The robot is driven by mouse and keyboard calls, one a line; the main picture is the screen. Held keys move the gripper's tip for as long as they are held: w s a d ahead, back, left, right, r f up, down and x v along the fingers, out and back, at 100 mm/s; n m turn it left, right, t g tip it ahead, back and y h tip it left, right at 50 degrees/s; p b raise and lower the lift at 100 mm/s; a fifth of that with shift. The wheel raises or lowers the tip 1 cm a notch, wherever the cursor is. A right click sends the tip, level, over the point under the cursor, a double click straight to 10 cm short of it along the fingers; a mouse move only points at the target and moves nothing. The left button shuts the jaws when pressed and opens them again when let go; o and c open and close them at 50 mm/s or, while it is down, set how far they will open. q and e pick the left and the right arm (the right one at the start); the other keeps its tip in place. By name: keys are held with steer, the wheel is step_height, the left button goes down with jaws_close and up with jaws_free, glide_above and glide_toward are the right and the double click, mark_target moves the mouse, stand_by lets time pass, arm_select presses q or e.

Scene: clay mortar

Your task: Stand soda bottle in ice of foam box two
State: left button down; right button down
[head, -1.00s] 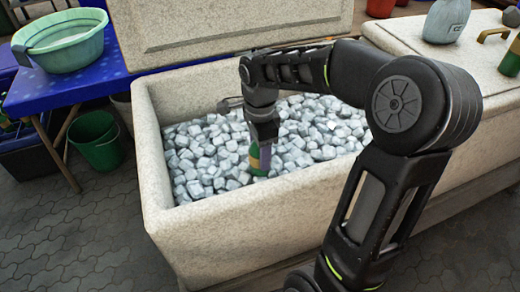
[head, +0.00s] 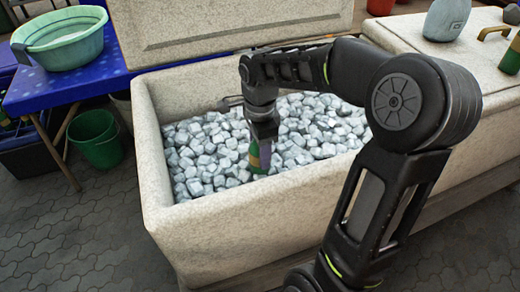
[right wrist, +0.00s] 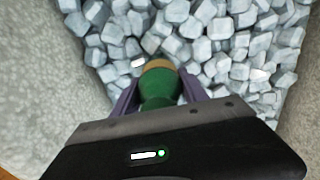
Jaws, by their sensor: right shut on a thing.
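The soda bottle (head: 255,157) is green with a tan band. It is upright, with its lower end at the ice (head: 205,155) in the open foam box (head: 215,235); whether it is sunk in the ice I cannot tell. My right gripper (head: 263,150) is shut on the bottle and points down into the box. In the right wrist view the green bottle (right wrist: 159,88) sits between the purple fingers (right wrist: 160,100), with ice cubes (right wrist: 215,45) around and beyond it. The gripper hides part of the bottle. My left gripper is not in view.
The box's raised lid (head: 230,25) stands behind it. A closed box lid (head: 430,60) at right carries a grey jug (head: 446,18) and a green bottle (head: 511,57). A blue table (head: 60,90) with a green basin (head: 60,40) is at left, a green bucket (head: 97,138) below.

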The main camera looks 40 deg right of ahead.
steer(key=shift+f+b, duration=0.35)
steer(key=shift+f, duration=0.15)
steer(key=c, duration=0.5)
jaws_free()
steer(key=o, duration=0.5)
steer(key=shift+c, duration=0.2)
step_height(320, 180, up, 27)
steer(key=p, duration=2.1)
